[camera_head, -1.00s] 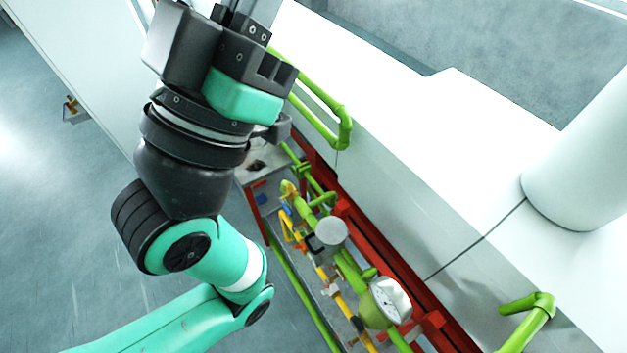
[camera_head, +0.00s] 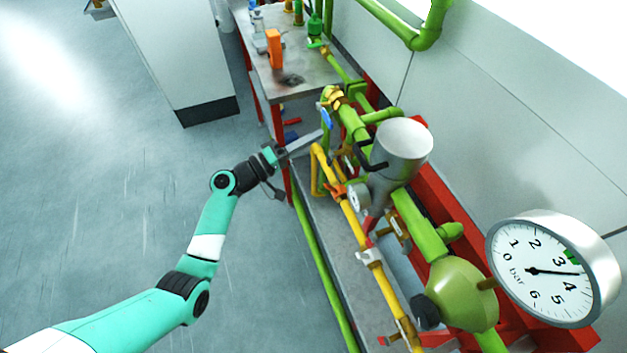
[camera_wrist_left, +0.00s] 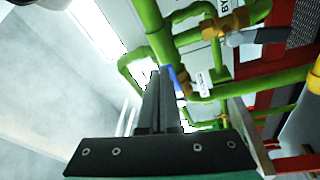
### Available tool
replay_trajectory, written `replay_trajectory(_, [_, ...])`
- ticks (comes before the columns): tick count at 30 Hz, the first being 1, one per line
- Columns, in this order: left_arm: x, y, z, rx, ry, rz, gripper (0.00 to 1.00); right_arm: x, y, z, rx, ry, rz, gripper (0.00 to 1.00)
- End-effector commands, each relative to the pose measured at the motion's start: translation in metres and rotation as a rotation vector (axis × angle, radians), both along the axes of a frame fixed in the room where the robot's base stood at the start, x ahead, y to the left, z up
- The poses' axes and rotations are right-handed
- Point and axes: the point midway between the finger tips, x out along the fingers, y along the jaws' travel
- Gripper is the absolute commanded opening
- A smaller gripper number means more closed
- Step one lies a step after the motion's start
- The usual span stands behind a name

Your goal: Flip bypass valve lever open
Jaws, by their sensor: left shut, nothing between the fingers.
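A blue valve lever (camera_head: 327,118) hangs by a brass valve (camera_head: 336,98) on the green pipework in the head view. The blue lever (camera_wrist_left: 171,77) shows beside my fingertips in the wrist view, with a white tag (camera_wrist_left: 203,83) near it. My left gripper (camera_head: 320,134) is shut and empty, its fingers pointing at the pipes just below the blue lever. I cannot tell whether they touch it. Another brass valve (camera_wrist_left: 224,26) with a grey lever (camera_wrist_left: 262,36) is at upper right in the wrist view, below a partly cut sign reading "BY". My right gripper is out of view.
A yellow pipe (camera_head: 358,230), a grey funnel-like vessel (camera_head: 402,148) and a pressure gauge (camera_head: 545,268) crowd the right. A metal bench (camera_head: 305,72) with an orange object (camera_head: 274,48) stands behind. Open floor (camera_head: 130,190) lies to the left.

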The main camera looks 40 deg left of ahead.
Motion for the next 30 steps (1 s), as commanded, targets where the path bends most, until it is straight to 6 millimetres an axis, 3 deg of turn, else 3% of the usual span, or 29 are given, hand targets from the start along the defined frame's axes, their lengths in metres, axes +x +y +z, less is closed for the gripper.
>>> replay_trajectory(1, [-0.009,0.017,-0.064,-0.020,0.029,0.035,0.00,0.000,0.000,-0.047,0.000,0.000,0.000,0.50])
replay_trajectory(3, [-0.019,0.035,-0.100,-0.034,0.052,0.075,0.00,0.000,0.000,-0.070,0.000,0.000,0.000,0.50])
replay_trajectory(6, [-0.030,0.053,-0.128,-0.043,0.065,0.115,0.00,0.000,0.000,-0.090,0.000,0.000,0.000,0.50])
replay_trajectory(10, [-0.035,0.063,-0.134,-0.044,0.065,0.136,0.00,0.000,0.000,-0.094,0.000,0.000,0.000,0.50])
replay_trajectory(17, [-0.028,0.063,-0.130,-0.042,0.064,0.137,0.00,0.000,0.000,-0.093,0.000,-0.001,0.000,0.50])
replay_trajectory(30, [0.052,0.054,-0.126,-0.040,0.063,0.135,0.00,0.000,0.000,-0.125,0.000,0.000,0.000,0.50])
